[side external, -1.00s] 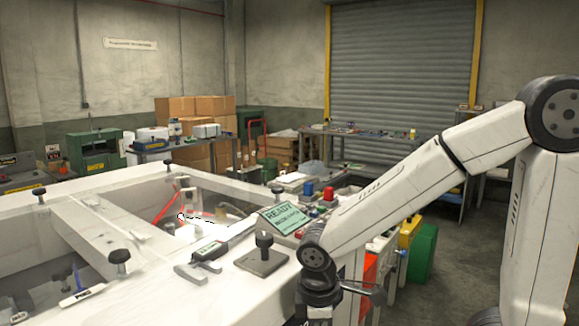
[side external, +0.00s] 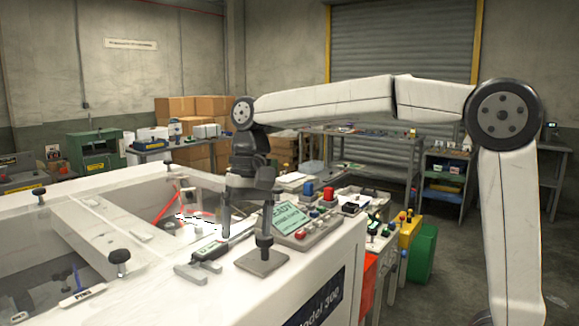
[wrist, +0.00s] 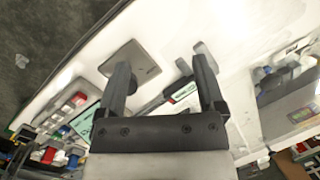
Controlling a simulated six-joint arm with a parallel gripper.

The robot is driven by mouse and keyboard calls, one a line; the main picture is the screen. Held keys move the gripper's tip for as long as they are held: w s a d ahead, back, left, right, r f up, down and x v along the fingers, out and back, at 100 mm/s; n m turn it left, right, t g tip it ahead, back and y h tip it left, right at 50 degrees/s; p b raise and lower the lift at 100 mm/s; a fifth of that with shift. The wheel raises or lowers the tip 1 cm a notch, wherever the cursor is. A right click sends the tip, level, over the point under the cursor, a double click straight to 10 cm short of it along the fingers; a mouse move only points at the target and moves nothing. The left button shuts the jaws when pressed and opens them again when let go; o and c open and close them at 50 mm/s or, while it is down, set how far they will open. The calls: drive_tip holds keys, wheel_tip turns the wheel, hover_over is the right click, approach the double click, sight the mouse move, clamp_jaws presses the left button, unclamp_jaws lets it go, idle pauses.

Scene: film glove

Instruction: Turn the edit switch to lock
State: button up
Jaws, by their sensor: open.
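No label that I can read marks the edit switch. A grey plate (side external: 255,263) with an upright black knob lies on the white machine top (side external: 150,262); its plate also shows in the wrist view (wrist: 127,58). A small dark device with a lit display (side external: 209,250) lies left of it and shows between my fingers in the wrist view (wrist: 183,91). My gripper (side external: 246,228) is open and points down above the machine top, with nothing between its fingers. One finger overlaps the knob in both views, so contact is unclear.
A control panel with a READY screen (side external: 287,216) and coloured buttons stands to the right at the machine's edge. Black clamp knobs (side external: 120,257) stand on the frame around the recessed opening at left. Benches and boxes (side external: 180,108) are farther back.

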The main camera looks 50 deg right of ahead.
wheel_tip(320, 180, up, 3)
drive_tip(key=w+d+m+y, duration=0.1)
drive_tip(key=w+d+m, duration=0.1)
drive_tip(key=w, duration=0.1)
drive_tip(key=m+g, duration=0.2)
approach(265, 247)
drive_tip(key=w+d, duration=0.1)
drive_tip(key=shift+r, duration=0.2)
drive_tip(key=shift+f, duration=0.15)
drive_tip(key=shift+x, duration=3.75)
clamp_jaws()
